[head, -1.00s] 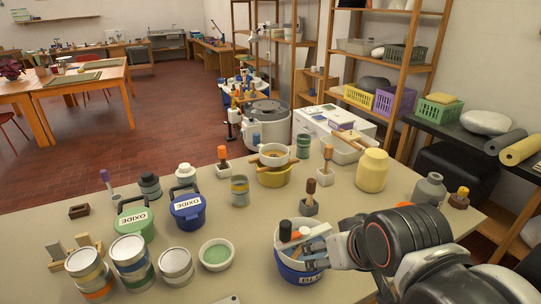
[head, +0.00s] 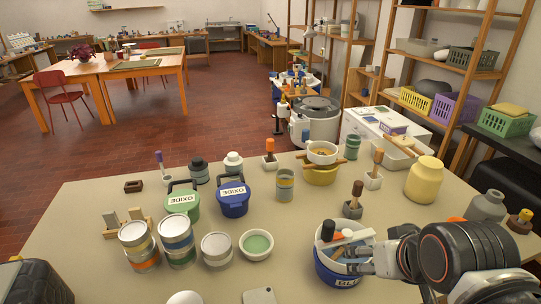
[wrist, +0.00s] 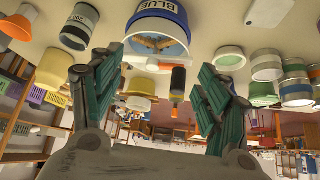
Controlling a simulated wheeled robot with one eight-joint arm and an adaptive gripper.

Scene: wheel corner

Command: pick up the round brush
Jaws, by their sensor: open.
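I cannot tell for certain which one is the round brush. My gripper (head: 352,259) is at the bucket's right side, by the rim. In the wrist view, which is upside down, the fingers are spread open with nothing held. A black cylinder with an orange part (wrist: 178,80) shows between them, below the bucket (wrist: 157,18).
Dark and orange-topped brushes stand in small holders (head: 353,210) behind the bucket. A yellow jar (head: 424,180) and a grey bottle (head: 487,206) stand to the right.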

